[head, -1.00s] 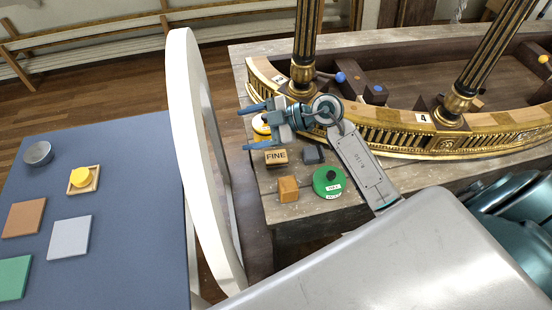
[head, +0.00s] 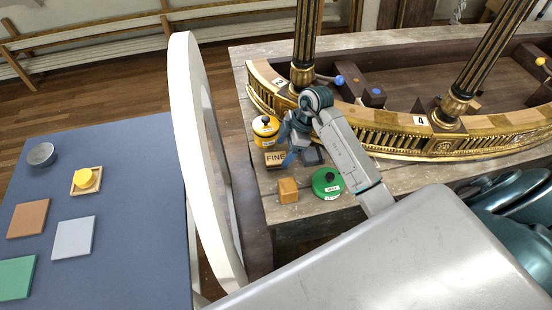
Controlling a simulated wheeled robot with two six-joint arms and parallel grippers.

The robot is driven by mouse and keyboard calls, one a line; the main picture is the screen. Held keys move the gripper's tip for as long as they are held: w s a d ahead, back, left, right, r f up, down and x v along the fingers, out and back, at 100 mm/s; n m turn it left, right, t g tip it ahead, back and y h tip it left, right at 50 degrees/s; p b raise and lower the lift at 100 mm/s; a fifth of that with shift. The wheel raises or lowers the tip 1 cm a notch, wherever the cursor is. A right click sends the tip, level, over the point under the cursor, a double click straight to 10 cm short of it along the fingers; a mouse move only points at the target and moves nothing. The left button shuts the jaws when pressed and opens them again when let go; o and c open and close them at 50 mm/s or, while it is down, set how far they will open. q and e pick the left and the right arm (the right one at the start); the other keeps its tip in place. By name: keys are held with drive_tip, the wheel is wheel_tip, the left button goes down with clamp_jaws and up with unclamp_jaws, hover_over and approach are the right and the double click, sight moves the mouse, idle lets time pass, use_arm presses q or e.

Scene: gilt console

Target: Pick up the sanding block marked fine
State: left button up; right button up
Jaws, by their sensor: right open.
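The sanding block marked FINE (head: 273,160) lies on the grey wooden table (head: 333,207), dark on top with a tan face bearing the word. My right gripper (head: 285,149) is open and tilted downward just at the right side of this block. One blue finger overlaps the block's right edge in the picture; I cannot tell whether it touches. Nothing shows between the fingers. My left gripper is not in view.
A yellow round container (head: 264,127) stands behind the block, a dark block (head: 313,156) to its right. An orange-brown block (head: 288,190) and a green round tin (head: 327,182) lie in front. The gilt console (head: 400,140) is behind; a white oval frame (head: 207,170) stands left.

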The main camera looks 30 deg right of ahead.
sight(278, 158)
drive_tip(key=p+x, duration=0.2)
drive_tip(key=x, duration=0.2)
drive_tip(key=shift+a, duration=0.25)
drive_tip(key=shift+w+f, duration=0.1)
drive_tip(key=shift+f, duration=0.2)
drive_tip(key=c, duration=1.1)
drive_tip(key=shift+r, duration=0.1)
drive_tip(key=shift+r, duration=0.4)
wheel_tip(278, 158, up, 9)
drive_tip(key=b, duration=0.3)
drive_tip(key=o, duration=0.5)
drive_tip(key=c, duration=0.4)
